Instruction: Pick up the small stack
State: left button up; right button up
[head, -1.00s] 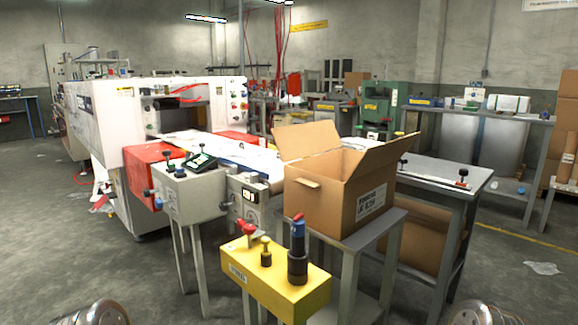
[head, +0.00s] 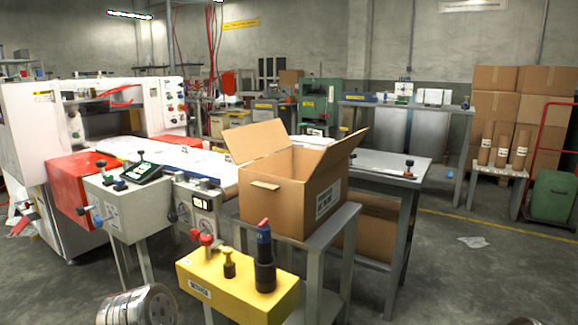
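I cannot single out a small stack with certainty. Pale flat material lies on the white conveyor (head: 190,162) that runs out of the machine toward the open cardboard box (head: 280,205). The box stands on a grey metal table (head: 335,222) with its flaps up, and its inside is mostly hidden. White items (head: 433,97) sit on the far back bench, too small to make out. Only rounded metal parts of my arms show at the bottom edge. Neither gripper is in view.
A yellow control box (head: 222,283) with upright knobs stands close in front. A grey control stand (head: 130,205) is at its left. A grey side table (head: 385,167) is behind the box. Stacked cartons (head: 495,90) and a green bin (head: 553,195) are at right. The floor at front right is mostly clear.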

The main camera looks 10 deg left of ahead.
aim_at(226, 166)
jog(key=j+z, duration=0.9)
jog(key=k+j+z, duration=0.15)
jog(key=j+z, duration=0.15)
jog(key=z, duration=0.15)
